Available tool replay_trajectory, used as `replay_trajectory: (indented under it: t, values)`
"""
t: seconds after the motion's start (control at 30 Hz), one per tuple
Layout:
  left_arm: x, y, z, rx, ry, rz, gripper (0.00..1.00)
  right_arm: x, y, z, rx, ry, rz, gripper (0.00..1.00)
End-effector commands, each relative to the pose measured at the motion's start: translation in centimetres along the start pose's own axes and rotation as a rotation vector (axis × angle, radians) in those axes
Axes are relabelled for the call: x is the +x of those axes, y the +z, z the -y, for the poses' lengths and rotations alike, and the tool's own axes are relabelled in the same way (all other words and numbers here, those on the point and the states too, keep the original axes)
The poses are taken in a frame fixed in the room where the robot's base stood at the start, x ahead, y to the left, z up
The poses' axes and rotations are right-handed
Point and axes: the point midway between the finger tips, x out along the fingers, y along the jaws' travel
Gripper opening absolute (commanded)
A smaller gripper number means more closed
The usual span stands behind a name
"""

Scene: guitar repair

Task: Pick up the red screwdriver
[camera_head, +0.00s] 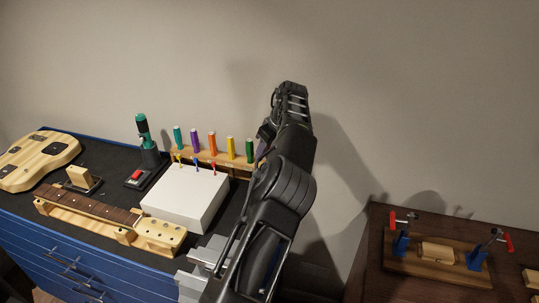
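One black arm of mine, seemingly the right, crosses the middle of the view. Pale grey parts, seemingly its gripper (202,268), show at the bottom, in front of the box and apart from the red tool. Their opening is unclear. My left gripper does not show.
A wooden rack (239,172) with several coloured handles stands behind the box. A guitar neck (90,205), a guitar body (37,160) and a teal-and-black tool (145,135) share the blue bench (70,262). A brown table (382,285) with red-handled clamps is at right.

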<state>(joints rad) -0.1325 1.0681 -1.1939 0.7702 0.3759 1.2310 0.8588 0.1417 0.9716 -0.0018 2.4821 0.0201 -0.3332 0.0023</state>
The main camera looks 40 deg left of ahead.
Motion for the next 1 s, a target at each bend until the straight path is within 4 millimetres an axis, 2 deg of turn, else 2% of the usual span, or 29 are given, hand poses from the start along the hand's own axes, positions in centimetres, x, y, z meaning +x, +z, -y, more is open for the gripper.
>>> replay_trajectory:
  t: [0.47, 1.0]
  values:
    - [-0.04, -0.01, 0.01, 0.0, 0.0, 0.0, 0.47, 0.03, -0.02, -0.02, 0.0, 0.0, 0.0, 0.36]
    - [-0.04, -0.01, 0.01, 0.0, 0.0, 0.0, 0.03, 0.03, -0.01, -0.02, 0.0, 0.0, 0.0, 0.36]
